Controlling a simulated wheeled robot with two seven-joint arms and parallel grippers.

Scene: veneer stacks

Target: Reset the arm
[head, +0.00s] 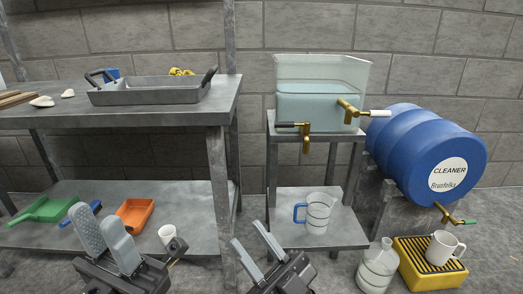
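My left gripper (93,210) is at the lower left, in front of the lower shelf. Its two grey fingers point up and stand apart, with nothing seen between them. My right gripper (246,232) is at the bottom centre, in front of the small stand. Its fingers are also apart and empty. Neither gripper appears to touch anything. Most of both arms is outside the picture.
A water tank (300,107), measuring jug (318,212), blue barrel (410,150), glass jug (377,268) and yellow crate (425,279) stand right.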

